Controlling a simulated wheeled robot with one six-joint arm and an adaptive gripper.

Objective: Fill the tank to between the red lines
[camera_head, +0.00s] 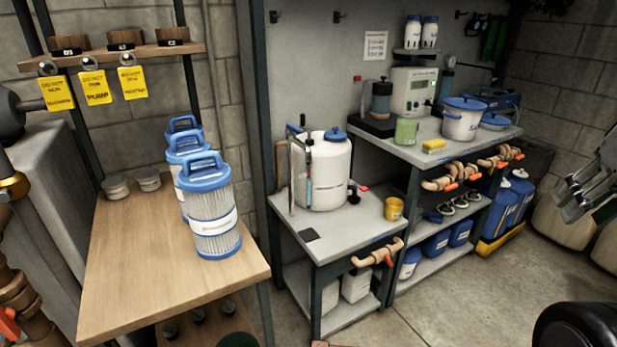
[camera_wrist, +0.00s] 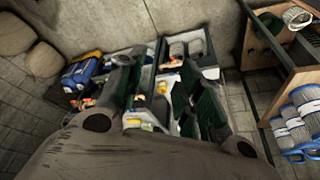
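A white tank (camera_head: 325,178) with a blue cap stands on the low bench in the middle of the head view. A thin upright tube with a bluish lower part (camera_head: 308,180) runs along its left front. A red-handled tap sits low on its right side. The red lines and the liquid level are too small to read. My gripper (camera_head: 588,180) is at the right edge of the head view, partly cut off and far from the tank. In the wrist view its two dark fingers (camera_wrist: 165,95) stand apart with the bench behind them, and nothing shows held between them.
A yellow cup (camera_head: 394,208) stands on the low bench (camera_head: 345,236), right of the tank. The higher bench holds a green cup (camera_head: 406,131), a yellow sponge (camera_head: 434,146) and a white bucket (camera_head: 463,122). Blue-topped filters (camera_head: 213,217) stand on the wooden table. Floor shows between benches and gripper.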

